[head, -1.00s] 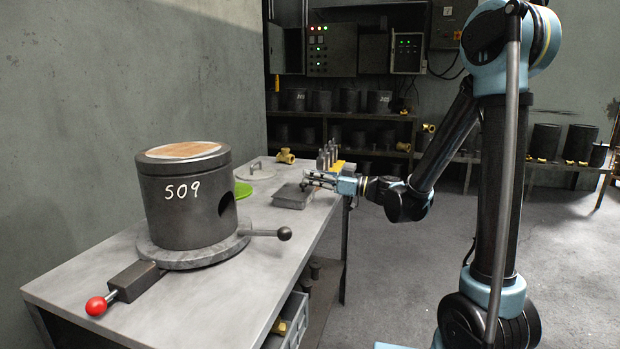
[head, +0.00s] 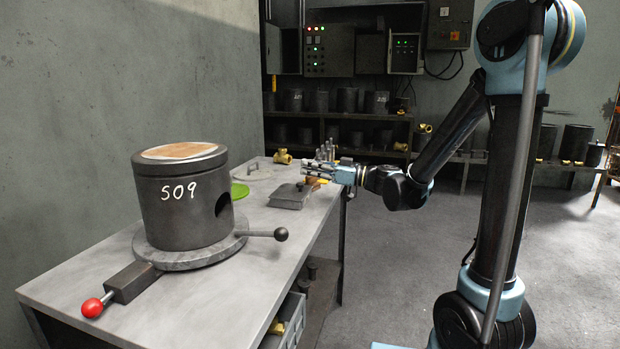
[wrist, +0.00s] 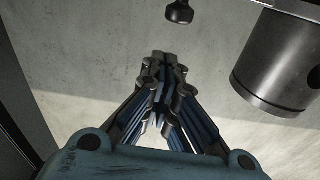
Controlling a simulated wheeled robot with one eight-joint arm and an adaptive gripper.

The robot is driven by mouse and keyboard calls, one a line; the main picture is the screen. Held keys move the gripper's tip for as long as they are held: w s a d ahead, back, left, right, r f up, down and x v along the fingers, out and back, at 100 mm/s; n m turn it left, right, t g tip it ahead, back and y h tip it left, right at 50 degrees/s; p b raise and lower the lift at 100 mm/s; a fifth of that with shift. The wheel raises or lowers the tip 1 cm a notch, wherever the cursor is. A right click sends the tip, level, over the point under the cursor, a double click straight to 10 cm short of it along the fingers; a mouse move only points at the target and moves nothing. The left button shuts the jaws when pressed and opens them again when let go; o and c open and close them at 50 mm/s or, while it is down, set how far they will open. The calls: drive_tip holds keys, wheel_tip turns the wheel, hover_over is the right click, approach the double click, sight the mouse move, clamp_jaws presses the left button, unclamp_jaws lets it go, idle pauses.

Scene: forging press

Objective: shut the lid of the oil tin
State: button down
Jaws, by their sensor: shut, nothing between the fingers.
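The oil tin is a low, flat grey box (head: 289,197) on the bench, behind the ball-ended lever. Its lid (head: 294,190) lies over the top, looking flat or nearly so; I cannot tell whether a thin gap is left at the rim. My gripper (head: 307,170) is shut and empty, just above and behind the tin in the head view, apparently clear of the lid. In the wrist view the closed fingers (wrist: 163,62) point over the pale bench top, and the tin cannot be made out there.
A dark cylinder marked 509 (head: 185,200) stands on a round plate at the front left, with a ball-ended lever (head: 280,234) reaching towards the tin. A green disc (head: 240,190), a brass fitting (head: 282,156) and upright metal pieces (head: 327,150) are nearby.

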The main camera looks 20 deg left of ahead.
drive_tip(key=s+d+f+m+h, duration=0.5)
drive_tip(key=s+d+f+h, duration=0.1)
drive_tip(key=d, duration=0.8)
drive_tip(key=s+d+f+m+h, duration=0.6)
drive_tip(key=s+d+f, duration=0.1)
drive_tip(key=d, duration=0.8)
drive_tip(key=s+d+f+m+t+h, duration=0.1)
drive_tip(key=s+d+f+m+h, duration=0.4)
drive_tip(key=d, duration=0.9)
wheel_tip(320, 180, down, 4)
drive_tip(key=shift+s+d+r+m+h, duration=0.1)
drive_tip(key=shift+s+d+m+h, duration=0.2)
drive_tip(key=shift+s+h, duration=0.55)
